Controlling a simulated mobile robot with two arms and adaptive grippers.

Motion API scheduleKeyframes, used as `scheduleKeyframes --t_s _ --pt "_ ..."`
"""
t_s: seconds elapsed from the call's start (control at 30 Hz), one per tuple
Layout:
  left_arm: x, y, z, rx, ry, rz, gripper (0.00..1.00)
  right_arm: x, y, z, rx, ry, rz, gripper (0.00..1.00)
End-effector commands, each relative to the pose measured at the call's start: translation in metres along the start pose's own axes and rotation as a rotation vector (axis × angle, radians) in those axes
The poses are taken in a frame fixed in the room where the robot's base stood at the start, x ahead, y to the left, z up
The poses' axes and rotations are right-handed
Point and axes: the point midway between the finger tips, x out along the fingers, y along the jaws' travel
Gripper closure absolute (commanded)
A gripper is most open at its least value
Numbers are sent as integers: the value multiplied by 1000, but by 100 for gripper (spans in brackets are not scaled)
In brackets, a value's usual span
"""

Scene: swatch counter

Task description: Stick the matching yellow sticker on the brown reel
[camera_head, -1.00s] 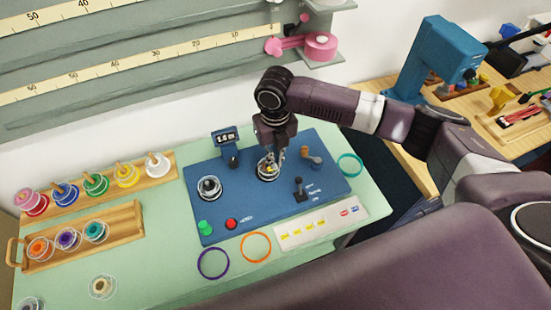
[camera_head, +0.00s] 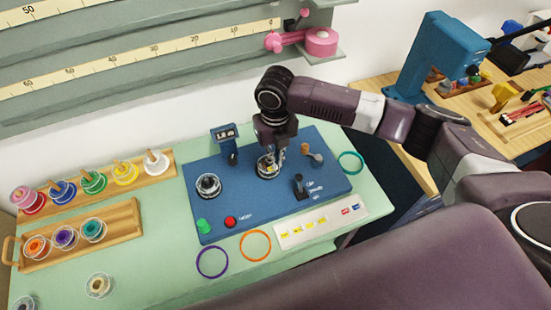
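A clear reel with a tan-brown hub (camera_head: 99,286) lies on the green counter at the lower left; it looks like the brown reel. Several small yellow stickers (camera_head: 297,229) sit in a row on a white strip (camera_head: 329,231) at the counter's front right. My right gripper (camera_head: 269,164) points down at a clear-rimmed reel (camera_head: 266,172) on the blue machine plate (camera_head: 250,203). Its fingers overlap that reel, and I cannot tell whether they hold anything. The reel's hub colour is mostly hidden. My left gripper is out of view.
Another reel (camera_head: 207,186) sits on the plate's left side. A black lever (camera_head: 299,188), red button (camera_head: 230,222) and small display (camera_head: 225,136) stand on the plate. Wooden racks (camera_head: 128,236) hold coloured reels at left. Purple (camera_head: 199,268) and orange (camera_head: 269,245) rings lie in front.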

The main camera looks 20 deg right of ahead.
Motion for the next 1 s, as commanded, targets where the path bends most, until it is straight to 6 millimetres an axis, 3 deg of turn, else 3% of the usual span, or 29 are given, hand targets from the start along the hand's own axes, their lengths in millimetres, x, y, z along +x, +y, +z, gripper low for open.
scheduleKeyframes --t_s 1.0 --pt "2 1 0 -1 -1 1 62 8 0 0 0 0 0 100"
